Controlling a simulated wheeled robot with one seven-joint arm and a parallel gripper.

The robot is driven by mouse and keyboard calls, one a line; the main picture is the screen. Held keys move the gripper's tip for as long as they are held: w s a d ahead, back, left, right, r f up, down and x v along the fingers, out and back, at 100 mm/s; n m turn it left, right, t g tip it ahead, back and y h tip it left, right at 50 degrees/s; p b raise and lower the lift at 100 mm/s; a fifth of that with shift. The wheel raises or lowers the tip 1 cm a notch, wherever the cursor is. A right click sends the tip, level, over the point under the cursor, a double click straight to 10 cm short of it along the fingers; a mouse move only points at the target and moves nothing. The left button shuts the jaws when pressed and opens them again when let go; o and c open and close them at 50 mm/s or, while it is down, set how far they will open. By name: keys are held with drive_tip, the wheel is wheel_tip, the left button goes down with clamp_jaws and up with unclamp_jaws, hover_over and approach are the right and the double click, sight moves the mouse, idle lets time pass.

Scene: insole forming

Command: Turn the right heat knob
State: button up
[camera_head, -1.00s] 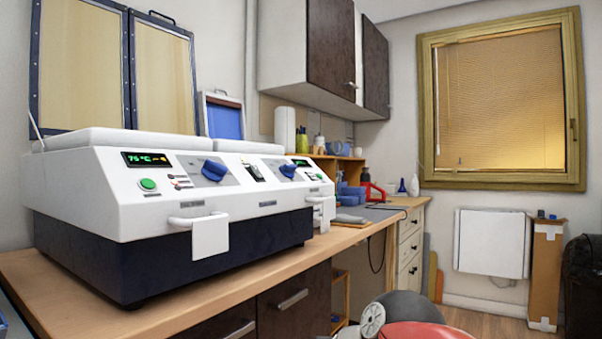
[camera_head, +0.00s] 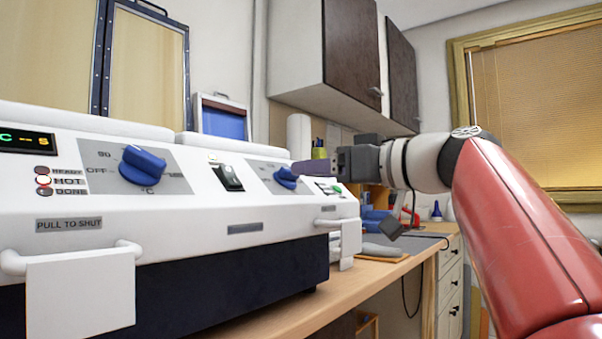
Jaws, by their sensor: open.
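The white heating machine (camera_head: 190,223) stands on the bench at the left, its front panel facing me. Its right heat knob (camera_head: 286,178) is blue and sits on a grey dial plate on the right half. The left heat knob (camera_head: 142,165) is a like blue knob, beside OFF and 90 marks. My gripper (camera_head: 303,168) reaches in from the right, its fingertips pointing left, close to the right knob and slightly above it in the picture. It is open and holds nothing that I can see. Whether a finger touches the knob I cannot tell.
A black rocker switch (camera_head: 228,177) sits between the knobs. White handles stick out in front, the left one (camera_head: 80,290) nearest. The wooden bench (camera_head: 320,300) has a clear front strip. Wall cabinets (camera_head: 345,60) hang above; blue items (camera_head: 377,221) stand behind my arm.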

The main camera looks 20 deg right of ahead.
sight(286, 178)
drive_tip(key=shift+x, duration=2.3)
drive_tip(key=shift+c, duration=0.4)
drive_tip(key=c, duration=0.9)
